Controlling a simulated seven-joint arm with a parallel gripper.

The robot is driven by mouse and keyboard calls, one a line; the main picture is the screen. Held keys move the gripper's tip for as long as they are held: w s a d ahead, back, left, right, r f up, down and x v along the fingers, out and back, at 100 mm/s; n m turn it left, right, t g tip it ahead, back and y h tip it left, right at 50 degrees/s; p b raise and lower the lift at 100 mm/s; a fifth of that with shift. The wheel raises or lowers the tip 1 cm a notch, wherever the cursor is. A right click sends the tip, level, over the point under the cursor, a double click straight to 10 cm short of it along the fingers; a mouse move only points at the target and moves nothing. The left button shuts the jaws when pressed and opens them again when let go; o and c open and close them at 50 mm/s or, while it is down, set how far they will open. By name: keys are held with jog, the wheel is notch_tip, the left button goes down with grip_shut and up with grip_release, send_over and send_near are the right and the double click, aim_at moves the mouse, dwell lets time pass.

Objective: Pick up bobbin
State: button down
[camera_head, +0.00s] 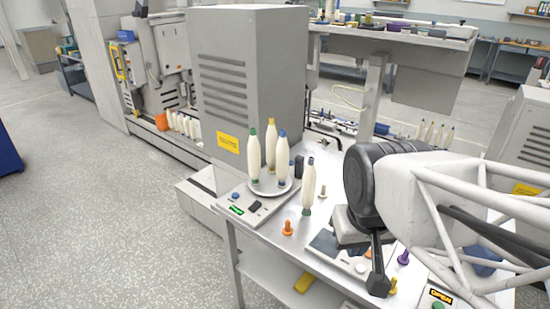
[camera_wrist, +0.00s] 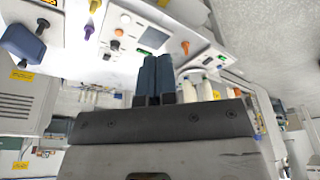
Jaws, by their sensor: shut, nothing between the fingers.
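Three cream bobbins stand on a round white plate (camera_head: 262,189): one with a green top (camera_head: 254,158), one with a yellow top (camera_head: 270,145) and one with a blue top (camera_head: 281,162). Another cream bobbin (camera_head: 308,187), with a dark tip and green base, stands upright to the right of the plate. My gripper (camera_head: 378,284) is shut and empty, pointing down at the front right of the bench, apart from these bobbins. In the wrist view my gripper (camera_wrist: 153,65) shows its dark fingers together, with cream bobbins (camera_wrist: 188,92) beyond them on the right.
On the white bench (camera_head: 262,231) stand an orange peg (camera_head: 287,229), a grey peg (camera_head: 323,191) and a purple peg (camera_head: 403,258). A grey cabinet (camera_head: 225,75) rises behind the plate. More bobbins (camera_head: 182,124) stand on the machine behind.

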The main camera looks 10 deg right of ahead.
dwell(0.4)
jog(key=shift+c, duration=1.9)
grip_release()
jog(key=t, duration=1.1)
send_near(283, 147)
jog(key=x, duration=0.3)
jog(key=shift+x, duration=0.8)
jog(key=shift+d, duration=0.15)
